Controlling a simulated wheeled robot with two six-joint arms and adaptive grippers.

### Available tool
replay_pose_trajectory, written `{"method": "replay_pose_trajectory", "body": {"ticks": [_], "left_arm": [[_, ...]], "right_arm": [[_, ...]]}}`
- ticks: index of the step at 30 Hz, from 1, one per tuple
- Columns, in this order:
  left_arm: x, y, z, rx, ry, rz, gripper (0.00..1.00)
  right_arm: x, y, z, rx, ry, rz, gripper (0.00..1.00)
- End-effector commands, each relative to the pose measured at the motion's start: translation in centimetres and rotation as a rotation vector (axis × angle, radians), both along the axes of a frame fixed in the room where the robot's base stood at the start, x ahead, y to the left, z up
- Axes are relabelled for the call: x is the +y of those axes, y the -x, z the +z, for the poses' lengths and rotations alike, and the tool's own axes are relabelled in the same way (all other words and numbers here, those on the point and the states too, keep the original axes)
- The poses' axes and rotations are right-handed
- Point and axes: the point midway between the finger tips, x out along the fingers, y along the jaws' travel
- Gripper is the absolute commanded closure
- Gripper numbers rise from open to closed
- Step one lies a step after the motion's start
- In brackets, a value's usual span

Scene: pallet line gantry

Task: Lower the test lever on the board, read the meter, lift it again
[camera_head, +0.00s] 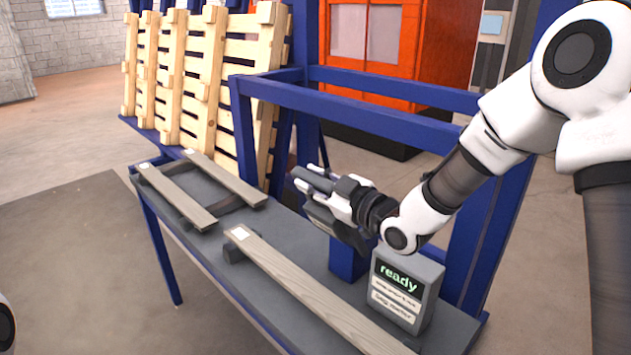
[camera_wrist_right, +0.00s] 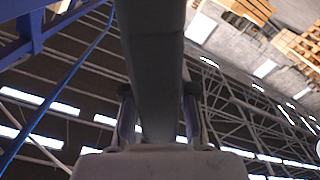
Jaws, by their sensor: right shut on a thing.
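The meter (camera_head: 407,287) is a grey box on the right end of the bench. Its dark screen reads "ready" in green; the smaller label lines below are hard to read. My right gripper (camera_head: 312,181) is above the bench, left of and higher than the meter, beside the blue frame. In the right wrist view, my right gripper (camera_wrist_right: 158,112) has its fingers on both sides of a dark grey bar (camera_wrist_right: 155,60), apparently the test lever. It is shut on it. The lever is mostly hidden by the gripper in the head view. My left gripper is out of view.
The grey bench (camera_head: 285,220) carries several wooden planks, one long plank (camera_head: 310,290) in front of the meter. Blue frame bars (camera_head: 380,120) stand behind my right gripper. Wooden pallets (camera_head: 205,80) lean at the back left. An orange cabinet (camera_head: 420,50) stands behind.

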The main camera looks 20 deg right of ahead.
Motion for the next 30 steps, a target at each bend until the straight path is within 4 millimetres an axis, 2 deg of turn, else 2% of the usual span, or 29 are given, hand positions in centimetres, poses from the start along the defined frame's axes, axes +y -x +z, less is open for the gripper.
{"method": "replay_pose_trajectory", "body": {"ticks": [3, 4, 6, 17, 20, 30], "left_arm": [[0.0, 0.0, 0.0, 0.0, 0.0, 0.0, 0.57], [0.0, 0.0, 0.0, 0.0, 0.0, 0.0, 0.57], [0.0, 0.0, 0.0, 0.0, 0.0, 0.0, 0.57], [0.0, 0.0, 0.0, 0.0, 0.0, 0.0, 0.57], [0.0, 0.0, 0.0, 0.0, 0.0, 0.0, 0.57], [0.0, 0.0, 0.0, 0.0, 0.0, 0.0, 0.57]], "right_arm": [[0.0, -0.1, 0.1, -0.003, 0.0, -0.001, 1.0], [0.0, -0.1, 0.1, -0.003, 0.0, -0.001, 0.66], [0.0, -0.1, 0.1, -0.003, 0.0, -0.001, 0.48], [-0.3, 0.4, 0.1, -0.001, -0.004, -0.002, 0.48], [-0.9, 1.7, 0.1, 0.0, -0.008, -0.003, 0.48], [-3.7, 8.8, 0.2, -0.004, -0.011, -0.002, 0.48]]}}
